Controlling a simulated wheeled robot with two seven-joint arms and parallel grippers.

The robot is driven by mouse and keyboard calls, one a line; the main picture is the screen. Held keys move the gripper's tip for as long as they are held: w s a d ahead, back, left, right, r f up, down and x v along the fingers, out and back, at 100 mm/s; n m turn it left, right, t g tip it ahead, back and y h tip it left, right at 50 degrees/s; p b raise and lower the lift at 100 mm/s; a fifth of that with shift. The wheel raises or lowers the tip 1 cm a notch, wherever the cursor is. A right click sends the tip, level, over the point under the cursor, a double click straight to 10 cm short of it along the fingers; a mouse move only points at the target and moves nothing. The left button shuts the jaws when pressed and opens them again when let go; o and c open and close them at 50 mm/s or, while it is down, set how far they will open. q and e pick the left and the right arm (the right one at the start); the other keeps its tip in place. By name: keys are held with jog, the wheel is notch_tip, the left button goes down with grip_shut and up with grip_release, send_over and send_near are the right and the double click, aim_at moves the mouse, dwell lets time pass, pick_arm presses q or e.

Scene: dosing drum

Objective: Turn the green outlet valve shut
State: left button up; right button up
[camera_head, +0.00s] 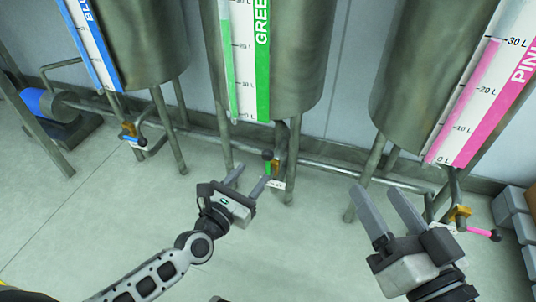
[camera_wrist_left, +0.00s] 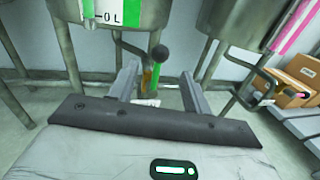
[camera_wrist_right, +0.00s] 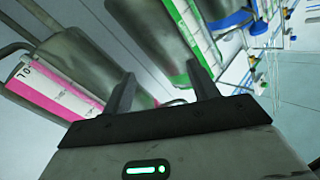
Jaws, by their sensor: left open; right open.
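The green outlet valve (camera_head: 275,166) sits on the pipe under the green-labelled drum (camera_head: 290,60). Its lever has a green shaft and a black ball knob (camera_head: 267,154). In the left wrist view the green lever (camera_wrist_left: 155,78) points up, with its knob (camera_wrist_left: 159,53) at the top. My left gripper (camera_head: 250,175) is open just in front of the valve. In its wrist view the lever shows between the two fingers, and I see no contact. My right gripper (camera_head: 374,192) is open and empty, well right of the green valve and in front of the pink-labelled drum (camera_head: 425,70).
A blue valve (camera_head: 130,130) under the blue-labelled drum (camera_head: 145,50) and a pink valve (camera_head: 460,213) stand to either side. Metal legs (camera_head: 293,160) and a horizontal pipe (camera_head: 330,168) surround the green valve. Grey boxes (camera_head: 515,208) stand at right.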

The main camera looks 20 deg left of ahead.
aim_at(266, 157)
pick_arm(q)
jog(key=b+x, duration=0.1)
jog(key=x, duration=0.6)
jog(key=shift+w, duration=0.35)
jog(key=shift+w+d, duration=0.15)
jog(key=shift+w, duration=0.3)
pick_arm(e)
jog(key=shift+w+d+r+n+t+y, duration=0.1)
jog(key=shift+w+r+n+t+y, duration=0.15)
jog(key=shift+r+n+t, duration=0.3)
jog(key=shift+w+d+r+n+t+y, duration=0.15)
jog(key=shift+w+r+n+t, duration=0.15)
jog(key=shift+r, duration=0.3)
pick_arm(q)
grip_shut()
